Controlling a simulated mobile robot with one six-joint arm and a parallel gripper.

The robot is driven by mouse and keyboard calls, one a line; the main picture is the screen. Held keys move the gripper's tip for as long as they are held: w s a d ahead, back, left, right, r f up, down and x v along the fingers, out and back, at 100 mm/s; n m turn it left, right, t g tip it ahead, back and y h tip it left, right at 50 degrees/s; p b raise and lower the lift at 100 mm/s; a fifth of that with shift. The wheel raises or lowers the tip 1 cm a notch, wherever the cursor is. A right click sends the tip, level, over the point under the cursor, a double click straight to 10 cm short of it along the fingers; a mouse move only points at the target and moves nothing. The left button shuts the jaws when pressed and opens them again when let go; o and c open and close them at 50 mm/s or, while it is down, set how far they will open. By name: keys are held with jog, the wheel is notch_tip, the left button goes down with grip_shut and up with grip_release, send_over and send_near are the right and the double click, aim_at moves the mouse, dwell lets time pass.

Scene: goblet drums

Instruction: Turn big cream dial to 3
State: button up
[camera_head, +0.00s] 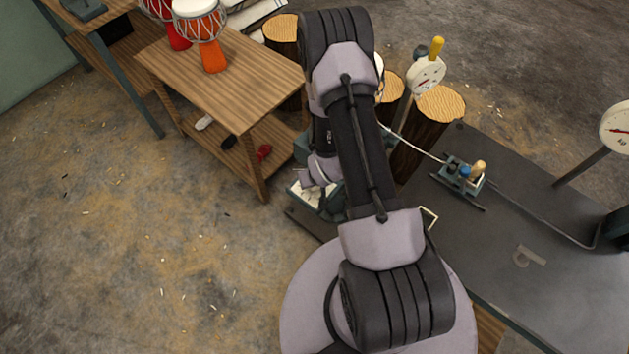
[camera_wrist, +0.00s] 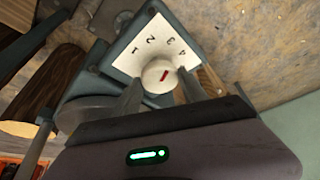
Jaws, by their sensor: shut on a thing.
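The big cream dial (camera_wrist: 157,76) is a round knob with a red mark, seen in the wrist view on a white plate (camera_wrist: 153,53) numbered 1 to 4. The red mark slants toward the upper right, on the side of 3 and 4; I cannot tell exactly which number it points to. My gripper (camera_wrist: 161,82) is shut on the dial, one finger on each side. In the head view the white plate (camera_head: 309,194) shows only partly, and my arm hides the dial.
A dark metal table (camera_head: 510,240) is at the right, with a small box (camera_head: 461,180) of coloured knobs and a cable. A wooden bench (camera_head: 225,75) with red goblet drums (camera_head: 207,40) stands at upper left. Log stumps (camera_head: 441,104) and dial scales (camera_head: 425,76) are behind.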

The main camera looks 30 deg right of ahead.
jog(key=shift+w+m, duration=0.1)
jog(key=shift+m, duration=0.3)
jog(key=o, duration=1.3)
jog(key=shift+o, duration=0.2)
jog(key=p+v, duration=0.5)
jog(key=v, duration=1.2)
jog(key=shift+r, duration=0.2)
jog(key=shift+a, duration=0.15)
